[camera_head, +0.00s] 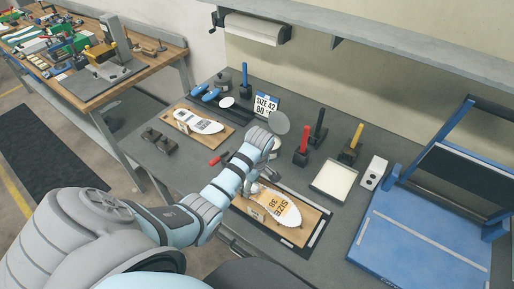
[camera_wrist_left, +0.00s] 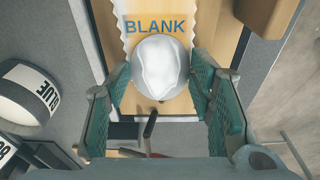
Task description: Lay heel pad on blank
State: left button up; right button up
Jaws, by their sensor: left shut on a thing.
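A white heel pad (camera_wrist_left: 158,66) sits between the two green finger pads of my left gripper (camera_wrist_left: 162,84), which is shut on it. A white blank (camera_wrist_left: 122,10) with wavy edges and the word BLANK lies beyond the pad, which overlaps the near end of its picture; I cannot tell whether they touch. The pad is hidden there. My right gripper is not in view.
A second board with a white insole (camera_head: 203,124) lies further left. Red (camera_head: 304,142), black and yellow upright tools stand behind the blank. A pale tray (camera_head: 333,181) and a blue press-like frame (camera_head: 415,240) are to the right. A glue pot (camera_wrist_left: 30,97) is left in the wrist view.

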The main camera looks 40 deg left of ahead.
pick_arm(q)
jog(key=shift+f, duration=0.1)
jog(key=o, duration=0.7)
